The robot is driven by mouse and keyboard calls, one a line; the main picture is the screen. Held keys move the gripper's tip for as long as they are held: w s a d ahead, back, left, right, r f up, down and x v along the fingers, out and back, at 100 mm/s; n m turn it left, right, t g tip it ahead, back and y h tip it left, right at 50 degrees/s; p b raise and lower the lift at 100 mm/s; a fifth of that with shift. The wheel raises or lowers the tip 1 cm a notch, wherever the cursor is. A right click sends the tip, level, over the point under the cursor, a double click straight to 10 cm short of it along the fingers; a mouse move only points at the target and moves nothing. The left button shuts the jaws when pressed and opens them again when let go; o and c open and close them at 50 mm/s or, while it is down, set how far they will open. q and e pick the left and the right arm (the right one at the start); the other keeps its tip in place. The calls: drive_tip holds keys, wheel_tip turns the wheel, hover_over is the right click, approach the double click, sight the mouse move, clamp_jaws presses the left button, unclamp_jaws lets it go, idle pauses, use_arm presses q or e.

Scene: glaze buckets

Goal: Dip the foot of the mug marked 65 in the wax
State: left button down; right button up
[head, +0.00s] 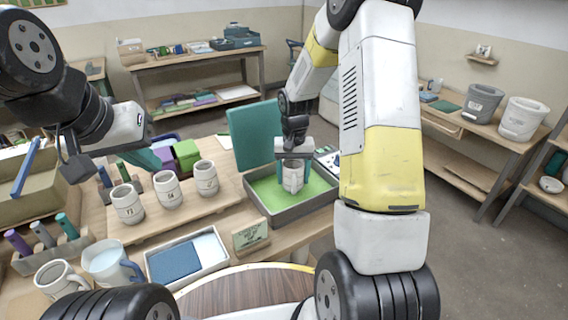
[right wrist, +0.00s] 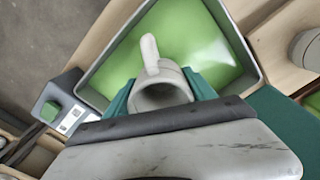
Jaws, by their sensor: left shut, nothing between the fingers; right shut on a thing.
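A pale grey mug (head: 292,179) is held in my right gripper (head: 293,160) over the tray of green wax (head: 262,217). It looks roughly upright; no number on it is readable. In the right wrist view teal fingers grip the mug (right wrist: 162,92) on both sides, its mouth facing the camera and its handle pointing to the far side. The green wax tray (right wrist: 248,60) lies below it. I cannot tell whether the foot touches the wax.
Several mugs, including one marked 73 (head: 127,204) and one marked 34 (head: 168,190), stand on a wooden board. A small sign (head: 250,236), a tray with a blue pad (head: 222,262) and two handled vessels sit nearer. A teal panel (head: 256,135) stands behind the wax tray.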

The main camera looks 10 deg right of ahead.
wheel_tip(320, 180, up, 8)
drive_tip(key=shift+f, duration=0.2)
idle(0.7)
idle(0.4)
